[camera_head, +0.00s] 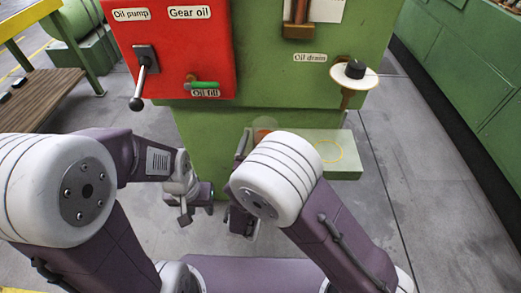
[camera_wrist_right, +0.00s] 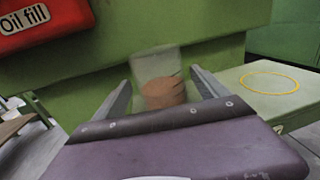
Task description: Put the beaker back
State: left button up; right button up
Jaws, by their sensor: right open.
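The beaker (camera_wrist_right: 158,80) is clear, with orange-brown liquid in its lower part. In the right wrist view it stands out between the two fingers of my right gripper (camera_wrist_right: 160,82), which are open with a gap visible on each side. In the head view the beaker (camera_head: 265,124) shows just above my right wrist, which hides its lower part. A yellow ring (camera_wrist_right: 270,83) is marked on a pale green ledge to the right of the beaker; the ring also shows in the head view (camera_head: 329,151). My left gripper (camera_head: 192,207) hangs low to the left, apart from the beaker.
A green machine carries a red panel (camera_head: 180,50) with a lever (camera_head: 142,80) and an oil-fill handle (camera_head: 203,85). An oil drain (camera_head: 353,71) sticks out above the ledge (camera_head: 347,172). Green cabinets line the right side; the floor between is clear.

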jog(key=s+p, duration=0.1)
jog(key=s, duration=0.5)
jog(key=shift+s+a, duration=0.2)
jog(key=shift+a, duration=0.25)
